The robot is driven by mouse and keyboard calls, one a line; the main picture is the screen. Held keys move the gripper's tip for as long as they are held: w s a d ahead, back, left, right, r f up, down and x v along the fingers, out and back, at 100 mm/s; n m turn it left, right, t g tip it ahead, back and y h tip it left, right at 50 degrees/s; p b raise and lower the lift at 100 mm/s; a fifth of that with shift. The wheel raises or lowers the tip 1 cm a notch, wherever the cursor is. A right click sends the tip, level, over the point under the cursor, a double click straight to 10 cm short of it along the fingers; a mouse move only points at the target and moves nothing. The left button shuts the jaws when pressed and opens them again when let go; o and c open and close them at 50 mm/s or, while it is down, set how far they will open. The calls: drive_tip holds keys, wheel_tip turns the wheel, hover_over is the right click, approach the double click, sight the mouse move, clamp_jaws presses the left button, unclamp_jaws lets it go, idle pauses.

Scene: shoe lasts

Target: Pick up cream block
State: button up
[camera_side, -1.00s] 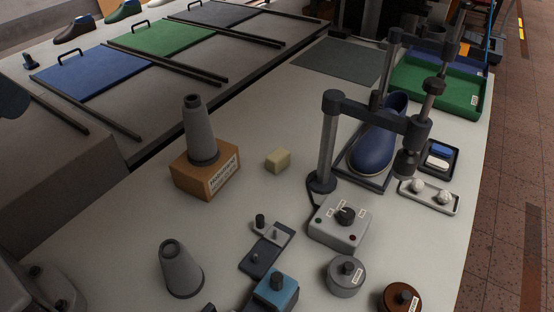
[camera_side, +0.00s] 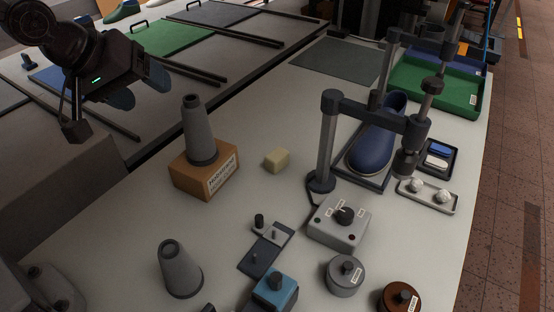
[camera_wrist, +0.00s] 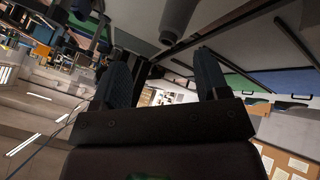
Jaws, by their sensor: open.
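The cream block (camera_side: 277,160) is a small pale cuboid lying on the light table in the side view, to the right of an orange-brown box (camera_side: 205,172). I cannot make it out in the wrist view. My gripper (camera_side: 140,88) is at the upper left of the side view, raised and well apart from the block. Its two blue-grey fingers show spread and empty in the wrist view (camera_wrist: 163,72).
A grey cone (camera_side: 198,130) stands on the box, close to the block's left. A second cone (camera_side: 180,268) stands at the front. A clamp stand (camera_side: 327,140) with a blue shoe form (camera_side: 376,146) and a control box (camera_side: 338,222) lie to the right.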

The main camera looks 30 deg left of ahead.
drive_tip(key=w+d+f+n+h, duration=0.1)
drive_tip(key=w+d+f+n, duration=0.25)
drive_tip(key=w+f, duration=0.2)
drive_tip(key=n+t, duration=0.6)
drive_tip(key=n, duration=1.7)
approach(281, 150)
drive_tip(key=x, duration=0.9)
drive_tip(key=shift+f, duration=0.1)
drive_tip(key=c, duration=0.9)
drive_tip(key=shift+c, duration=0.6)
